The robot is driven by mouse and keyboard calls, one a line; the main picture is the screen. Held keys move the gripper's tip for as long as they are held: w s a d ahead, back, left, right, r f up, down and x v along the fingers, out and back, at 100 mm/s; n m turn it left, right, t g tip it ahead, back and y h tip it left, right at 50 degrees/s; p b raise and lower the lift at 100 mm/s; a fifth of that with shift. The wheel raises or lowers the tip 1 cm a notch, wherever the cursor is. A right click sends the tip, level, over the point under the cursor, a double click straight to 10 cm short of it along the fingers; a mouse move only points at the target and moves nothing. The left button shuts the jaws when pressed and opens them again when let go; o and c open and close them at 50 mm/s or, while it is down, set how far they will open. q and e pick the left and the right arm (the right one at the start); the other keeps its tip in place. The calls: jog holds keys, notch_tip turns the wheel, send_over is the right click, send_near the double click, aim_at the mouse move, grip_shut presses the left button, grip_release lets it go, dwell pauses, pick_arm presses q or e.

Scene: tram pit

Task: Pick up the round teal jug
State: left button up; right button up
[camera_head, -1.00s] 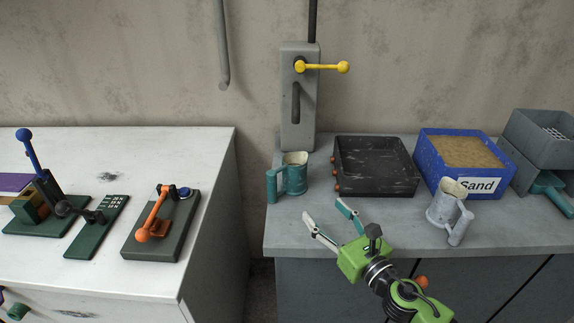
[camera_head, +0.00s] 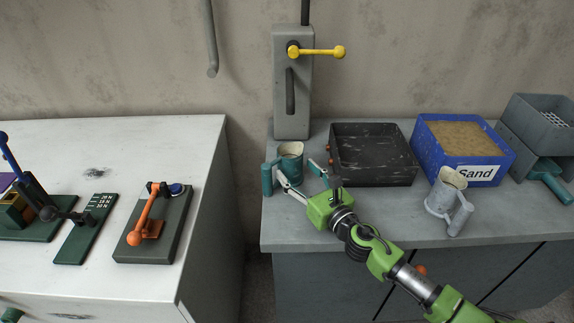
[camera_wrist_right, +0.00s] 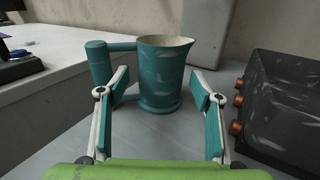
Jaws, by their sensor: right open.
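The round teal jug (camera_head: 291,158) stands upright near the left end of the grey counter, its handle on the left. It also shows in the right wrist view (camera_wrist_right: 163,78), with a cream inside and a spout on the right. My right gripper (camera_head: 300,180) is open in front of the jug. In the right wrist view, the open fingers (camera_wrist_right: 160,112) point at the jug, one toward each side, with the left finger close to the handle. I cannot tell if either finger touches it. My left gripper is not in view.
A black tray (camera_head: 372,183) with orange knobs stands close to the right of the jug. A grey lever box (camera_head: 292,120) stands behind it. A whitish jug (camera_head: 441,196) and a blue sand box (camera_head: 506,165) are further right. A gap separates the white bench (camera_head: 150,140) from the counter.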

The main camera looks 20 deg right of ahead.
jog(key=shift+w+a+r, duration=0.1)
jog(key=shift+w+a, duration=0.05)
jog(key=shift+w, duration=0.4)
jog(key=x, duration=0.4)
jog(key=shift+w, duration=0.15)
jog(key=c, duration=1.1)
jog(key=shift+p, duration=0.3)
